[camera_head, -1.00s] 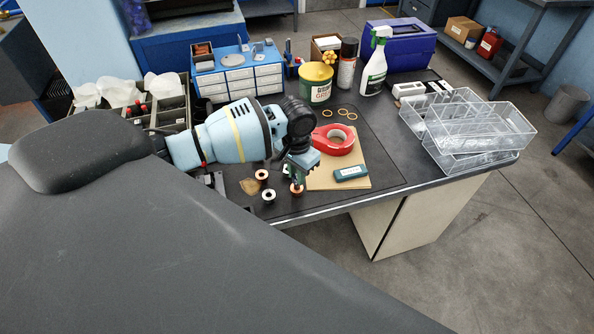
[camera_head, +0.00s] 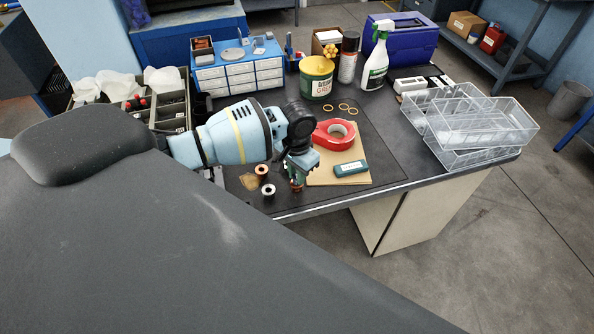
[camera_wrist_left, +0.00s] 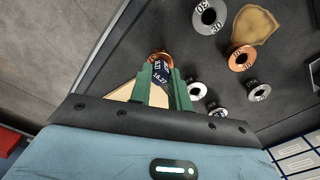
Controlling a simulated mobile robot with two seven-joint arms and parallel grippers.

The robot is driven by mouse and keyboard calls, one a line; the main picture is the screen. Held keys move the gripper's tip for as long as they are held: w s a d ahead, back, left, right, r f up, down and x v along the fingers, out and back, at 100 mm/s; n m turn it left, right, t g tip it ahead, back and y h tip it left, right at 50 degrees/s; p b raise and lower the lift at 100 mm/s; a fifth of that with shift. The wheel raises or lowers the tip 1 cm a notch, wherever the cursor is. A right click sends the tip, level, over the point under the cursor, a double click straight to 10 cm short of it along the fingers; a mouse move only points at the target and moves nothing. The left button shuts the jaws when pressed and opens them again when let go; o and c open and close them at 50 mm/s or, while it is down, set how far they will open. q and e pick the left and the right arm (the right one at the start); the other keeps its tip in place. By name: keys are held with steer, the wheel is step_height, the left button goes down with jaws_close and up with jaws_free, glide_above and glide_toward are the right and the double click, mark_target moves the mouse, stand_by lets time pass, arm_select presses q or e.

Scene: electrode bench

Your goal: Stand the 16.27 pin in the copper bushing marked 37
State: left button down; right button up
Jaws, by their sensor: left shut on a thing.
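My left gripper (camera_head: 297,178) is shut on the dark blue pin (camera_wrist_left: 160,73), whose label reads 16.27 in the left wrist view. The green fingers (camera_wrist_left: 166,82) grip it from both sides. A copper bushing (camera_wrist_left: 155,56) lies right at the pin's far end, partly hidden by it; its mark is not readable. I cannot tell whether the pin's end is inside it or just above. Another copper bushing (camera_wrist_left: 241,58) stands apart to the right, its mark too small to read surely; in the head view it is left of the gripper (camera_head: 262,170). My right gripper is not in view.
Silver bushings (camera_wrist_left: 210,17) and a tan shield-shaped piece (camera_wrist_left: 256,25) lie on the dark mat nearby. A red tape roll (camera_head: 325,140) and a green-grey block (camera_head: 350,169) sit on the tan board (camera_head: 330,180) right of the gripper. The bench's front edge is close.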

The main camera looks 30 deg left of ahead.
arm_select(q)
steer(key=shift+f, duration=0.1)
steer(key=c, duration=1.2)
jaws_free()
steer(key=shift+c, duration=0.2)
step_height(320, 180, up, 8)
steer(key=shift+f+p, duration=0.1)
steer(key=shift+p, duration=0.3)
